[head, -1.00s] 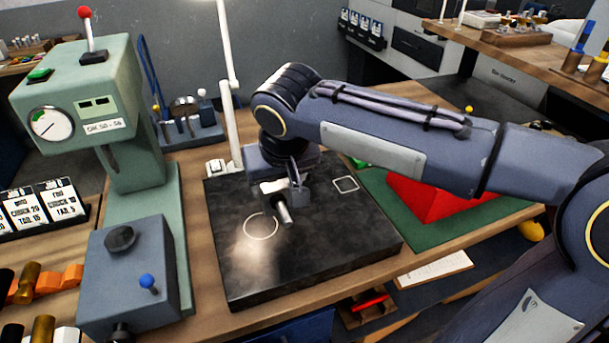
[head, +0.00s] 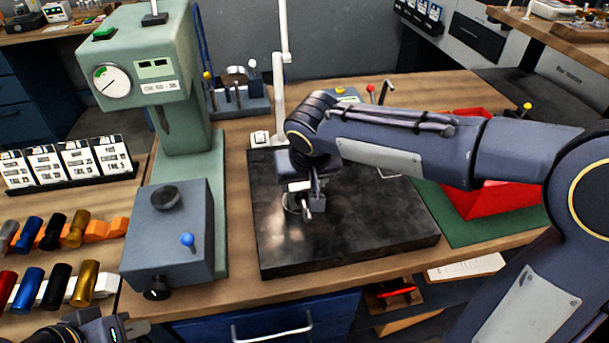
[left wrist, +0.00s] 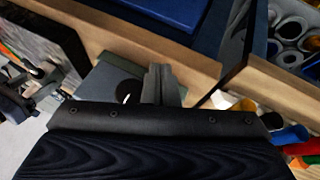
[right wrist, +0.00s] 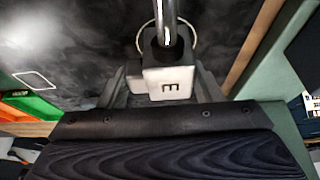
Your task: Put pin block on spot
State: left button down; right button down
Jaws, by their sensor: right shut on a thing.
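The pin block (right wrist: 168,82) is a pale block with a dark letter on its face and a shiny steel pin, seen in the right wrist view. My right gripper (head: 306,196) is shut on it, one finger on each side. It is over the black plate (head: 345,246), at the white circle outline (right wrist: 138,38). In the head view the gripper hides most of the block and circle. Whether the block touches the plate cannot be told. A white square outline (right wrist: 36,79) lies apart on the plate.
A green gauge machine (head: 140,75) with a grey knob box (head: 170,232) stands left of the plate. A red bin (head: 480,200) on a green mat (head: 452,226) is at right. A lamp post (head: 281,100) rises behind the plate. The plate's front is clear.

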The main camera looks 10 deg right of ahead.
jog(key=c, duration=0.9)
grip_release()
jog(key=shift+f, duration=0.15)
jog(key=o, duration=0.5)
jog(key=shift+s+r, duration=0.15)
jog(key=shift+r, duration=0.45)
jog(key=v, duration=1.1)
jog(key=s+d+f+y, duration=0.2)
jog(key=s+d+f, duration=0.5)
jog(key=s+d, duration=0.3)
jog(key=shift+m+t+y, duration=0.6)
jog(key=shift+m+y, duration=0.3)
jog(key=s+f, duration=0.4)
jog(key=s, duration=0.1)
jog(key=s+f, duration=0.2)
jog(key=s, duration=0.1)
jog(key=shift+d+f, duration=0.15)
jog(key=shift+f, duration=0.25)
